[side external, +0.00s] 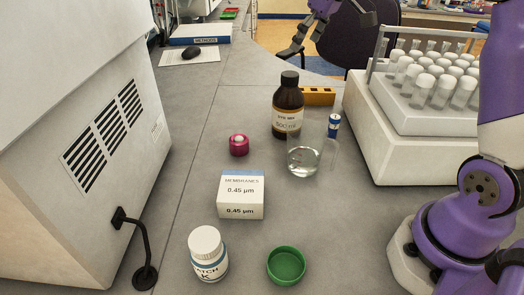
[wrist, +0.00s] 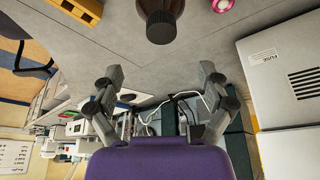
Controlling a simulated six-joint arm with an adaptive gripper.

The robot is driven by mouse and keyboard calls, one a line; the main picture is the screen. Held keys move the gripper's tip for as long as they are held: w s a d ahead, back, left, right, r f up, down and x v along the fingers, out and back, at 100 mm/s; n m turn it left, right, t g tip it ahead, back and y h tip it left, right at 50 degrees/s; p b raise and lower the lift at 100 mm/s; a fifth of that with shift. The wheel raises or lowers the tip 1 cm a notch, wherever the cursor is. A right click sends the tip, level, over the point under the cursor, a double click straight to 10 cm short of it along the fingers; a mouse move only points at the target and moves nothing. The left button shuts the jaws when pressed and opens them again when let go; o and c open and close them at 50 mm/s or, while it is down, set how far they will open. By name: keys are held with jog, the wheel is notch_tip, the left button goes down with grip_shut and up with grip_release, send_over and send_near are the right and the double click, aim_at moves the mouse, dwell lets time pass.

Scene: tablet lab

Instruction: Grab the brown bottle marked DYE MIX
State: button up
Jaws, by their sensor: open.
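The brown bottle (side external: 287,98) stands upright on the grey bench in the side view, with a black cap and a pale label that appears to read DYE MIX. In the wrist view, the bottle (wrist: 160,6) is at the top edge, with its black cap (wrist: 161,28) towards me and its label out of sight. My gripper (side external: 299,46) is beyond the bottle in the side view, apart from it. In the wrist view, my gripper (wrist: 160,74) has its fingers spread wide with nothing between them; the bottle lies past the fingertips.
A yellow block (side external: 319,96), beaker (side external: 303,160) and blue-labelled clear piece (side external: 334,126) crowd the bottle. A pink container (side external: 239,146), MEMBRANES box (side external: 241,195), white bottle (side external: 208,255) and green dish (side external: 287,265) stand nearer. A tube rack (side external: 432,120) and white machine (side external: 65,150) flank the bench.

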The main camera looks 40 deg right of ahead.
aim_at(291, 74)
jog(key=x, duration=0.4)
jog(key=shift+w+f, duration=0.1)
jog(key=shift+f, duration=0.3)
jog(key=x, duration=0.5)
jog(key=shift+s+f, duration=0.2)
jog(key=shift+f, duration=0.05)
grip_shut()
